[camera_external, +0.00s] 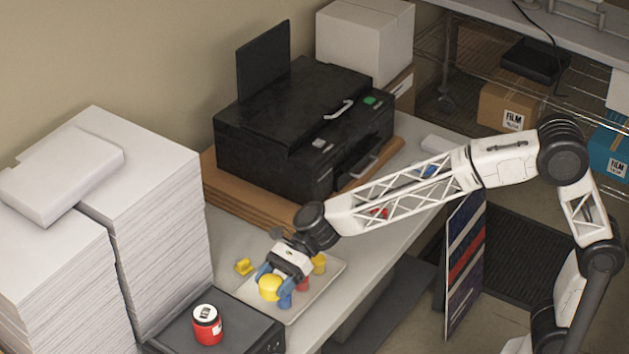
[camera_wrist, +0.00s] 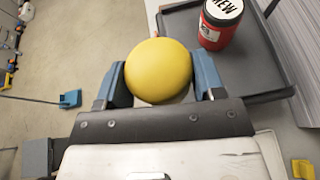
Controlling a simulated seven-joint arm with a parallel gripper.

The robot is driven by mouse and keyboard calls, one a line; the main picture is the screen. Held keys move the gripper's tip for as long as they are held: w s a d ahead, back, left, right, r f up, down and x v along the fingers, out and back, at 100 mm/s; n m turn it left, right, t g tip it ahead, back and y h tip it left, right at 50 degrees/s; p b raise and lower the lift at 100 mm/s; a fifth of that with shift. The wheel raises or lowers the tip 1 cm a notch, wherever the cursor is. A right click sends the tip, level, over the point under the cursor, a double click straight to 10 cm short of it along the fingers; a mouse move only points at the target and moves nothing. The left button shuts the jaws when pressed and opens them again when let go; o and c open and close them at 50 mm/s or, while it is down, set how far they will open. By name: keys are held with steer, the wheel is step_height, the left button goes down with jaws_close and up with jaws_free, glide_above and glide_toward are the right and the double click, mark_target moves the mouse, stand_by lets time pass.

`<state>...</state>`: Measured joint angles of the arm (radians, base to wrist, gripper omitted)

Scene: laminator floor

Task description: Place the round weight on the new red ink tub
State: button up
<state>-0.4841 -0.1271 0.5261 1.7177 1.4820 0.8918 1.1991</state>
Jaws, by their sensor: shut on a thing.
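The yellow round weight (camera_external: 270,287) is held between the blue fingers of my gripper (camera_external: 273,283), above or at the white tray (camera_external: 333,269); I cannot tell whether it touches anything below. In the wrist view the round weight (camera_wrist: 158,70) fills the space between the fingers of my gripper (camera_wrist: 162,80). The red ink tub (camera_external: 207,325) stands upright on a black flat-topped unit (camera_external: 250,318), left of and nearer the camera than my gripper. In the wrist view the tub (camera_wrist: 217,28) shows "EW" on its white lid and lies beyond the right finger.
Tall paper stacks (camera_external: 150,190) stand left of the black unit. A black printer (camera_external: 290,130) sits behind my gripper. A yellow piece (camera_external: 318,263) and a red piece (camera_external: 303,284) are at the white tray, close to my gripper. Another yellow piece (camera_external: 244,266) lies on the table.

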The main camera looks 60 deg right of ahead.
steer(key=shift+s+a+r, duration=0.2)
steer(key=shift+a+r, duration=0.1)
steer(key=shift+a, duration=0.25)
steer(key=shift+s+a+r, duration=0.2)
steer(key=shift+a+r, duration=0.05)
steer(key=shift+a, duration=0.3)
glide_above(208, 311)
steer(key=shift+f, duration=0.75)
steer(key=shift+f, duration=0.1)
steer(key=shift+f, duration=1.65)
steer(key=shift+f, duration=0.15)
steer(key=o, duration=1.1)
steer(key=shift+o, duration=0.2)
